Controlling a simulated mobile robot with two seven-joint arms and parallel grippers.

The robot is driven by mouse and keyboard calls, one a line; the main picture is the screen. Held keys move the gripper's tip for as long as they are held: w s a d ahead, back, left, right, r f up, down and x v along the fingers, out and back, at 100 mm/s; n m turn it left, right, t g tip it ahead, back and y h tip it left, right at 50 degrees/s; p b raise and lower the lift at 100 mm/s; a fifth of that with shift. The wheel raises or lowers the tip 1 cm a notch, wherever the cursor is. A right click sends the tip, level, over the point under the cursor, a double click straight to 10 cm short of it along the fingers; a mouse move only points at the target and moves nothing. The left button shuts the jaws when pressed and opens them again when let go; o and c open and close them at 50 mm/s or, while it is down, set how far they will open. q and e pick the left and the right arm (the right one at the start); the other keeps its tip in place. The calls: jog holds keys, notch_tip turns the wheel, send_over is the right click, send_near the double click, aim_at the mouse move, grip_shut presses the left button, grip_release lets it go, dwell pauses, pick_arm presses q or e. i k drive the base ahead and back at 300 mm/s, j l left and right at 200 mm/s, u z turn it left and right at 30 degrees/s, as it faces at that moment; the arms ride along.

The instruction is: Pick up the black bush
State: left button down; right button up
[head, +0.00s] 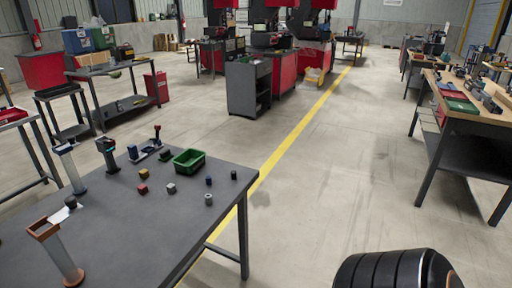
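A small black cylinder (233,175), which looks like the black bush, stands near the right edge of the dark grey table (130,248). Another dark cylinder (70,201) sits on a white plate at the table's left. A blue cylinder (209,181) and a grey cylinder (208,199) stand left of the black one, with clear table between them. Neither gripper is in view; only a rounded black part of my own arm shows at the bottom right.
A green bin (189,161) and small yellow (144,174), red (143,189) and grey (171,188) blocks are on the table. An orange-topped post (60,255) and other fixtures stand at its left. The floor right of the table is clear up to the wooden workbench (470,110).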

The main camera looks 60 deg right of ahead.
aim_at(233, 174)
jog(key=z, duration=1.6)
jog(key=u, duration=0.45)
jog(key=i+l+u, duration=0.2)
jog(key=u, duration=0.3)
jog(key=i+l+u, duration=0.15)
jog(key=l+u, duration=0.3)
jog(key=i+l+u, duration=0.15)
jog(key=l, duration=0.25)
jog(key=l+u, duration=0.15)
jog(key=l, duration=0.3)
jog(key=i, duration=0.05)
